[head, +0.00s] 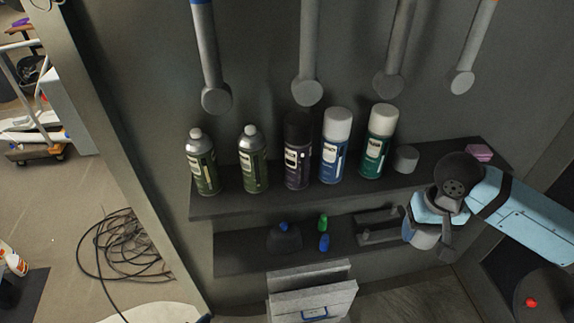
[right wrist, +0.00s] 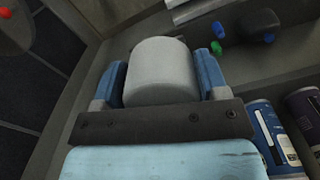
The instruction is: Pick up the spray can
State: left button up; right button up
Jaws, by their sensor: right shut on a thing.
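My right gripper (head: 428,236) is at the right end of the shelves in the head view. In the right wrist view its two blue fingers (right wrist: 160,82) are shut on either side of a pale grey cylinder, the spray can (right wrist: 160,62). Only its rounded pale part shows there; the rest is hidden by the gripper. In the head view a bit of it (head: 421,239) shows below the gripper, in front of the lower shelf. My left gripper is not in view.
The upper shelf (head: 225,207) holds several standing cans, among them a blue can (head: 333,150) and a green can (head: 376,145), and a small grey cylinder (head: 405,158). Small bottles stand on the lower shelf (head: 235,262). Drawers (head: 312,290) stick out below. Cables lie on the floor.

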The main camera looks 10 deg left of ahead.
aim_at(252, 149)
jog(key=l, duration=0.55)
jog(key=k+l, duration=0.15)
jog(key=l, duration=0.9)
jog(key=k+u, duration=0.05)
